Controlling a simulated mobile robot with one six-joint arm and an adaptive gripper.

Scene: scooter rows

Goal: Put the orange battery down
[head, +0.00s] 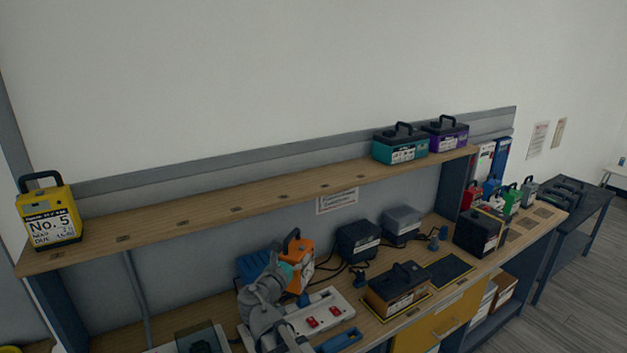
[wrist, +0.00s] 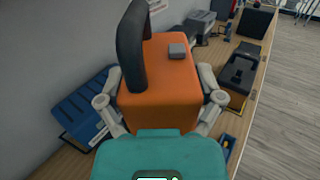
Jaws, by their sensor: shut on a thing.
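The orange battery (head: 299,258) has a dark handle on top. In the wrist view the orange battery (wrist: 168,80) fills the middle, its handle at the upper left and a small grey block on top. My gripper (wrist: 160,98) is shut on it, one grey finger on each side. In the head view my gripper (head: 290,280) and arm cover part of the battery. The battery is over the lower bench near the back wall. I cannot tell whether its underside touches the bench.
A blue box (head: 257,265) stands left of the battery. A white panel with red switches (head: 322,314) lies in front. Dark boxes (head: 357,240) with cables stand to the right. The shelf (head: 237,210) above holds a yellow battery (head: 48,215) and has a long clear middle.

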